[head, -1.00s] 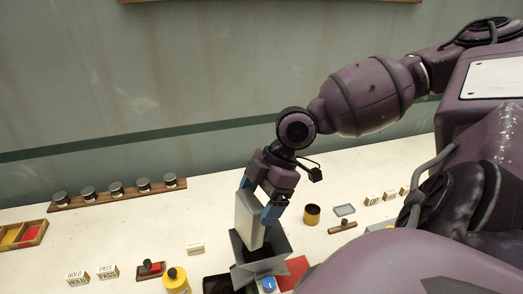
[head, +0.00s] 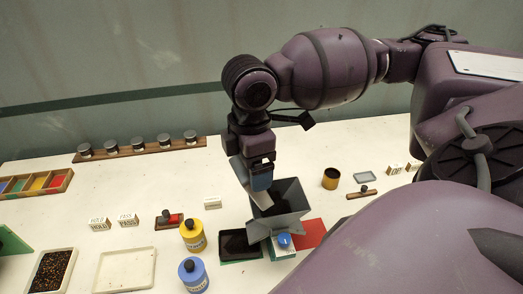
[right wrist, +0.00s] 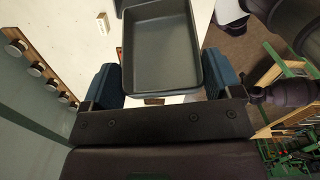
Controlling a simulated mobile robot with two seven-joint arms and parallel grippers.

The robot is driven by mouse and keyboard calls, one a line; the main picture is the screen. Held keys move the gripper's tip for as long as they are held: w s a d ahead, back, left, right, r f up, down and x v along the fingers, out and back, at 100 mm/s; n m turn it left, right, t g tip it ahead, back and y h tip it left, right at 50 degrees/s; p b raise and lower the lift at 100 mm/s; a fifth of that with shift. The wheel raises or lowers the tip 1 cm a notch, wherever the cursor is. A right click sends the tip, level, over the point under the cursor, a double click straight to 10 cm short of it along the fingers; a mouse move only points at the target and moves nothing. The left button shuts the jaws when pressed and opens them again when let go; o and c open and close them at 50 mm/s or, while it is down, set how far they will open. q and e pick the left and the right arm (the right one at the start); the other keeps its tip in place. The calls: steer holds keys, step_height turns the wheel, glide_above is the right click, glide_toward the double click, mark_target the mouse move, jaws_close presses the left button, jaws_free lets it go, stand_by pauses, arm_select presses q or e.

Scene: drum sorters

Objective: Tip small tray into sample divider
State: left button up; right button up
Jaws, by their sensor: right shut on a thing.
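My right gripper (head: 257,178) is shut on the small tray (head: 241,172), a grey shallow tray. The tray is tilted steeply, its lower end over the mouth of the sample divider (head: 291,197), a dark grey hopper. In the right wrist view the tray (right wrist: 160,45) sits between the two blue fingers and its inside looks bare. Part of the tray is hidden behind the gripper in the head view. I cannot tell whether anything lies inside the divider. My left gripper is not in view.
A black pan (head: 239,246) and a blue-knobbed container (head: 284,241) stand below the divider, beside a red mat (head: 312,233). A white tray (head: 125,252) and a bead-filled tray (head: 33,285) lie further left.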

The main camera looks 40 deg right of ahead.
steer(key=shift+w+a+f+h+b, duration=0.15)
steer(key=shift+a+h+b, duration=0.1)
steer(key=shift+a, duration=0.15)
steer(key=shift+w+a+f+h+b, duration=0.1)
steer(key=shift+w+a+h+b, duration=0.05)
steer(key=shift+a+h+b, duration=0.15)
steer(key=shift+w+a+f+g+h+p, duration=2.1)
steer(key=shift+a+f+h, duration=2.15)
steer(key=shift+a+h, duration=1.6)
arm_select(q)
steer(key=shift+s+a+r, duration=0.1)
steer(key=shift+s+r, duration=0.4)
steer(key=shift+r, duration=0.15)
arm_select(e)
steer(key=shift+s+a+r, duration=0.1)
steer(key=shift+s+r, duration=0.05)
steer(key=shift+r, duration=1.85)
